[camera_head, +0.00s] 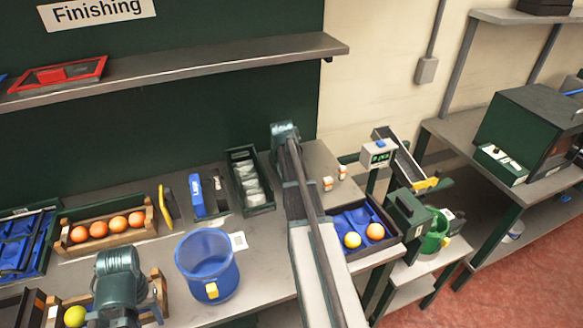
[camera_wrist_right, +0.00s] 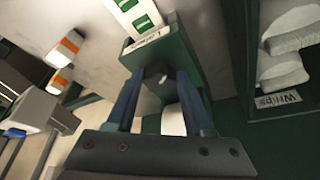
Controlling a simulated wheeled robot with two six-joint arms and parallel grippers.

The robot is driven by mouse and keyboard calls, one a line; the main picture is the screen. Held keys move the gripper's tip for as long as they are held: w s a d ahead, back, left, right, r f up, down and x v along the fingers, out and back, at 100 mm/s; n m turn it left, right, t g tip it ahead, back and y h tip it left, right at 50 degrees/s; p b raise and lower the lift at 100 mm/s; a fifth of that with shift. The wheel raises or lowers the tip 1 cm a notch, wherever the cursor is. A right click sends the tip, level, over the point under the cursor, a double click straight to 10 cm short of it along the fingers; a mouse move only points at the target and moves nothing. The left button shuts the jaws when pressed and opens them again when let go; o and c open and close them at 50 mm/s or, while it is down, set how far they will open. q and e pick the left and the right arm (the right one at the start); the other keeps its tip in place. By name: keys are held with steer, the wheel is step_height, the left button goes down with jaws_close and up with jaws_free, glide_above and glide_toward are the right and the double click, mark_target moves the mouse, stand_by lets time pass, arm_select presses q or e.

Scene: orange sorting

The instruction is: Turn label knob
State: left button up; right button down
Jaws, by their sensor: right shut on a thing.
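A dark green label dispenser (camera_wrist_right: 150,55) with white, green-printed labels (camera_wrist_right: 135,18) at its top fills the middle of the right wrist view. In the head view my right arm reaches to the back of the table. My right gripper (camera_head: 285,132) is at its far end there, and the arm hides the dispenser. My left gripper (camera_head: 118,290) is low on the left, seen from above; its fingertips are hidden.
A blue bucket (camera_head: 207,275) stands between my arms. A crate of oranges (camera_head: 105,240) is at the left. A dark tray of wrapped packs (camera_head: 248,182) is left of my right arm, also in the right wrist view (camera_wrist_right: 250,75). A blue-lined tray (camera_head: 388,242) holding fruit is to its right.

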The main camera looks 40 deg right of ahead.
steer(key=m, duration=0.2)
steer(key=m+g, duration=0.1)
steer(key=m, duration=0.1)
steer(key=shift+w+a+g+h, duration=0.1)
steer(key=shift+w+g+h, duration=0.2)
steer(key=shift+w+h, duration=0.1)
steer(key=shift+w+m+g, duration=0.1)
steer(key=shift+m+g, duration=0.5)
steer(key=shift+m, duration=1)
steer(key=shift+a, duration=0.1)
steer(key=shift+c, duration=1.4)
jaws_free()
arm_select(q)
steer(key=shift+r, duration=0.1)
arm_select(e)
steer(key=shift+r, duration=0.15)
arm_select(q)
step_height(320, 180, up, 13)
steer(key=p, duration=1.2)
steer(key=shift+f+p, duration=0.2)
steer(key=shift+p, duration=0.2)
arm_select(e)
steer(key=v, duration=1.3)
steer(key=shift+a+r, duration=0.15)
steer(key=shift+r, duration=0.05)
